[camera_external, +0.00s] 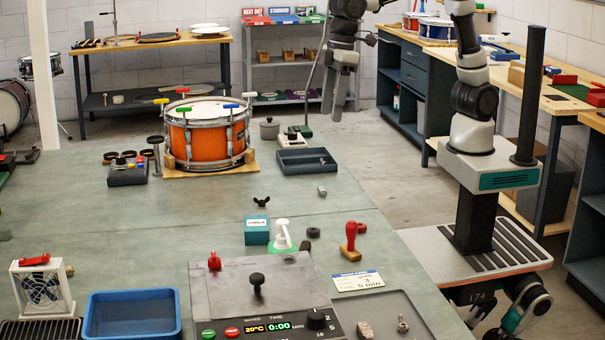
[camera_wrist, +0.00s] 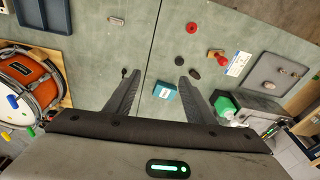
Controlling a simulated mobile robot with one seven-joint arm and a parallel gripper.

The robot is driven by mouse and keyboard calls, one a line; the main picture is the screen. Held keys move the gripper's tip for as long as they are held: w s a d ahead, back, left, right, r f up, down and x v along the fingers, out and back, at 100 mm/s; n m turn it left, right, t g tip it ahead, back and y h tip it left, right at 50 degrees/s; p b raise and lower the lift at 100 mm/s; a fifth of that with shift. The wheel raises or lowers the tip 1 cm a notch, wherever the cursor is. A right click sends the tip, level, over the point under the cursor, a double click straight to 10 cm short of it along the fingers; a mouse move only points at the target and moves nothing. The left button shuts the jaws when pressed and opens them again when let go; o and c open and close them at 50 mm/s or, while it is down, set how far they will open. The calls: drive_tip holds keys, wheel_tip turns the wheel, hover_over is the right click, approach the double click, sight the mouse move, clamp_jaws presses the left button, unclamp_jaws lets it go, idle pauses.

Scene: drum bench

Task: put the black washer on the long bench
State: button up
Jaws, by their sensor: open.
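A small black washer (camera_external: 313,232) lies flat on the grey-green table (camera_external: 120,220), between the teal box and the red-handled stamp. It also shows in the wrist view (camera_wrist: 179,60), just beyond my right fingertip in the picture. My gripper (camera_external: 340,108) hangs in the air, fingers down, past the table's far right side. In the wrist view my gripper (camera_wrist: 160,76) has its fingers wide apart with nothing between them. A long wooden-topped bench (camera_external: 555,103) with blue-grey cabinets runs along the right wall.
Near the washer are a teal box (camera_external: 257,231), a green-and-white bottle (camera_external: 282,238), a red-handled stamp (camera_external: 350,240), a red ring (camera_external: 361,227) and a dark oval piece (camera_wrist: 195,73). An orange drum (camera_external: 205,140) and blue-grey tray (camera_external: 306,161) stand farther back.

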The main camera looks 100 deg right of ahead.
drive_tip(key=g, duration=0.2)
hover_over(313, 230)
wheel_tip(313, 230, down, 10)
drive_tip(key=shift+n, duration=0.3)
drive_tip(key=f, duration=0.7)
drive_tip(key=f+b, duration=0.1)
drive_tip(key=f, duration=0.2)
drive_tip(key=shift+d+f, duration=0.25)
drive_tip(key=shift+d, duration=0.1)
drive_tip(key=shift+a+f, duration=0.15)
drive_tip(key=shift+f, duration=1.5)
drive_tip(key=shift+a+f, duration=0.1)
drive_tip(key=shift+f, duration=1.5)
drive_tip(key=shift+b, duration=0.3)
drive_tip(key=c, duration=1.2)
drive_tip(key=shift+c, duration=0.2)
drive_tip(key=shift+r, duration=0.1)
